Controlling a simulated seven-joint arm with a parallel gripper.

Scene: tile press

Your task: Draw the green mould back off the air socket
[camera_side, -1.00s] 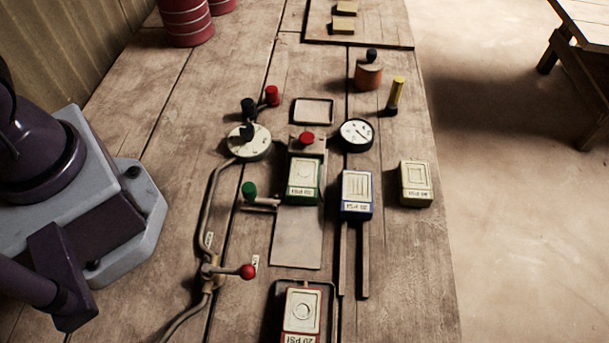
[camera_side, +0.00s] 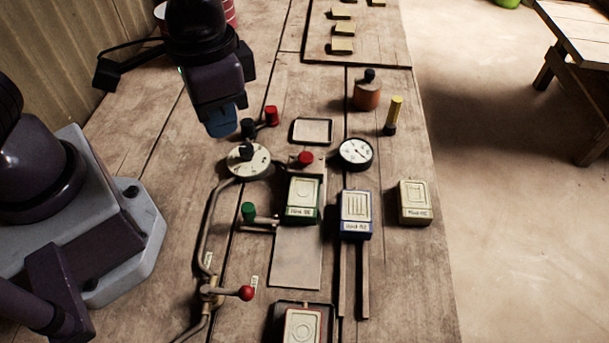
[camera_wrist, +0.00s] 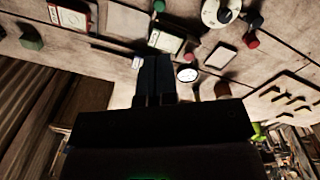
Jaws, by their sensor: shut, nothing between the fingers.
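The green mould (camera_side: 303,194) is a small block with a pale top and green sides. It sits at the far end of a pale slide plate (camera_side: 297,262), just in front of a fitting with a red knob (camera_side: 305,158). The air socket itself is not clear; I cannot tell whether the mould touches it. My gripper (camera_side: 222,128) is shut and empty, raised above the bench to the left of and beyond the mould. In the wrist view, the shut fingers (camera_wrist: 154,92) point towards the bench, and the green mould (camera_wrist: 166,41) shows beyond them.
A green-knobbed lever (camera_side: 249,210) stands left of the mould, and the blue mould (camera_side: 355,214) sits close on its right. A round dial (camera_side: 248,160) and a gauge (camera_side: 356,153) lie beyond. A red-ended valve (camera_side: 245,292) is nearer. The front right bench is clear.

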